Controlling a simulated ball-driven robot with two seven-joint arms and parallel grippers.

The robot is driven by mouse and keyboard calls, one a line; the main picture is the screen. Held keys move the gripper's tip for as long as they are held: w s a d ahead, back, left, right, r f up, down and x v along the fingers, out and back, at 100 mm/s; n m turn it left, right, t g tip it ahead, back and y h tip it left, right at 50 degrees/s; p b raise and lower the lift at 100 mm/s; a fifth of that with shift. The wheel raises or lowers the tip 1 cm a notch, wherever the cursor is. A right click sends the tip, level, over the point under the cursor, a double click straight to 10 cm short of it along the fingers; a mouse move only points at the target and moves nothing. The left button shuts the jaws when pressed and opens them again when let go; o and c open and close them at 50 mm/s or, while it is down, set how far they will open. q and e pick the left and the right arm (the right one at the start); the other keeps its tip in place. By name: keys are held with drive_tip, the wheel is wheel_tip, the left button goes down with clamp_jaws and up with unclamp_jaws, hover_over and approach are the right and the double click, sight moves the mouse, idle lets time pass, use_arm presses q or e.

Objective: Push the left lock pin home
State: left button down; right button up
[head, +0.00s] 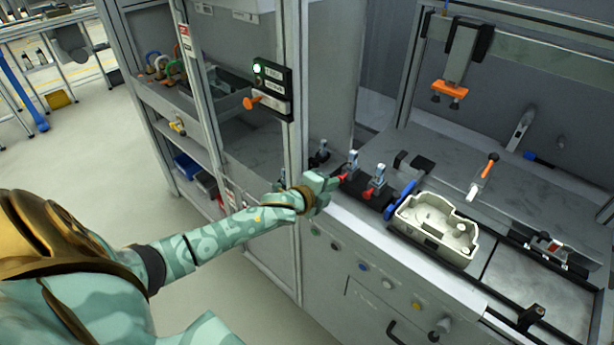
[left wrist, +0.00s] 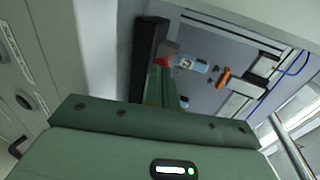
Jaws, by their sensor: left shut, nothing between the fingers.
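Two small silver fittings with red ends stand on a dark block at the edge of the grey bench. I take the left one as the left lock pin (head: 352,164); the other (head: 378,179) stands to its right. My left gripper (head: 339,180) is shut and empty, with its tips close to the red end of the left pin. In the left wrist view the green fingers (left wrist: 160,88) point at a red end (left wrist: 163,62). I cannot tell whether they touch it or how far in the pin is. My right gripper is not in view.
A cabinet post with a green-lit panel (head: 272,88) rises left of the gripper. Buttons line the bench front. An orange-tipped tool (head: 450,90) hangs above.

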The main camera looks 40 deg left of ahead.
use_arm(q)
drive_tip(key=p+v, duration=0.3)
drive_tip(key=v, duration=1.2)
drive_tip(key=shift+s, duration=0.35)
drive_tip(key=shift+r, duration=0.1)
